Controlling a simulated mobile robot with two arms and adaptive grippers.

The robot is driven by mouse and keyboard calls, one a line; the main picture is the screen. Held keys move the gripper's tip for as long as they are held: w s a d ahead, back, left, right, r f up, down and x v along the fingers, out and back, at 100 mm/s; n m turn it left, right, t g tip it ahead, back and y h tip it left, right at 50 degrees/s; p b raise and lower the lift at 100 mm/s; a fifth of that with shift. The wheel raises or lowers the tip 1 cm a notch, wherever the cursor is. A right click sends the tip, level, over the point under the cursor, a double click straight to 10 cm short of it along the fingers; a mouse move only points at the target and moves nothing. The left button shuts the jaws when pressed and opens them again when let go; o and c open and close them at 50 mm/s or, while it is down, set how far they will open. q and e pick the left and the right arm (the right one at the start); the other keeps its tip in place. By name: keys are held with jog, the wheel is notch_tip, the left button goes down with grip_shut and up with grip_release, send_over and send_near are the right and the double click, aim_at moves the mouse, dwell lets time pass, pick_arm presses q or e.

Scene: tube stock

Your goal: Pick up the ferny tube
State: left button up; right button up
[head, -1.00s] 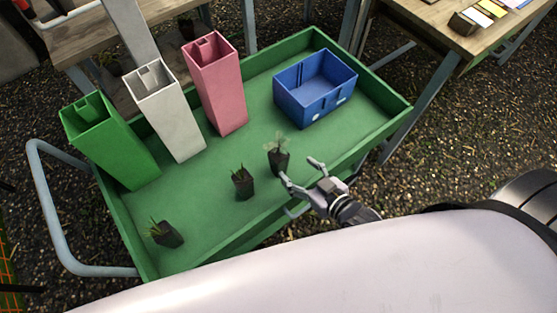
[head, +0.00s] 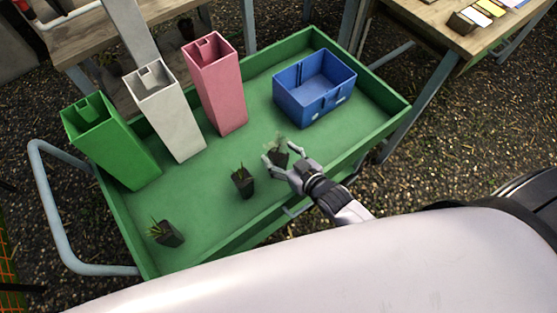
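The ferny tube (head: 279,158) is a small dark pot with pale, feathery green leaves. It stands upright on the green tray of the cart, in front of the blue crate. My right gripper (head: 278,160) comes from the lower right, with its fingers spread on either side of the tube. The fingers look apart, and I cannot tell whether they touch the pot. Part of the pot is hidden behind the gripper. My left gripper is not in view.
Two other dark tubes with grassy leaves are on the tray (head: 215,210): one upright (head: 243,182), one tilted (head: 166,233). Green (head: 115,145), white (head: 168,115) and pink (head: 220,90) tall bins stand at the left. A blue crate (head: 312,95) stands behind the ferny tube.

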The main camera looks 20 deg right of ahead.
grip_shut()
dwell(0.7)
